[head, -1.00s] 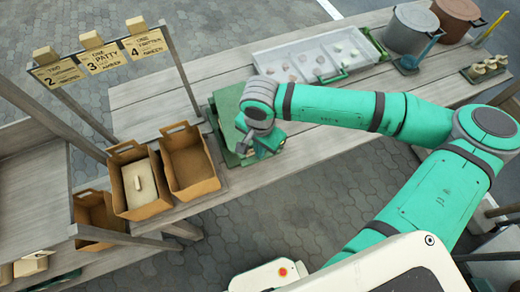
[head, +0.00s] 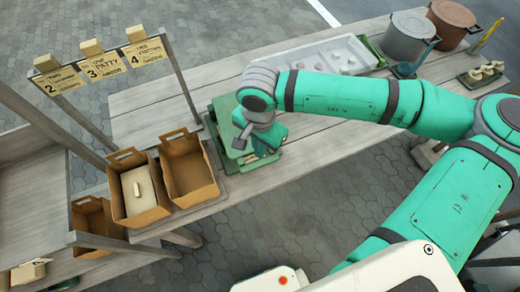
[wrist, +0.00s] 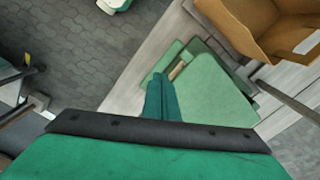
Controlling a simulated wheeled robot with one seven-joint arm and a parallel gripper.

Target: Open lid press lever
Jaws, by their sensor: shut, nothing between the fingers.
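The green press (head: 222,112) sits on the wooden table, mostly hidden in the head view by my wrist. In the wrist view its flat green lid (wrist: 222,88) lies near the middle right, and it looks closed. A small tan-brown piece (wrist: 178,68), perhaps the lever's grip, shows at the lid's edge. My gripper (wrist: 160,78) is shut and empty, with its tips just left of this piece. I cannot tell whether they touch it. In the head view my fingertips are hidden behind my wrist.
Two open cardboard boxes (head: 190,168) stand left of the press, one holding a pale block. A white tray (head: 322,58) lies behind my forearm. Grey (head: 408,38) and brown (head: 452,22) pots stand at the far right. A post (wrist: 290,100) rises beside the press.

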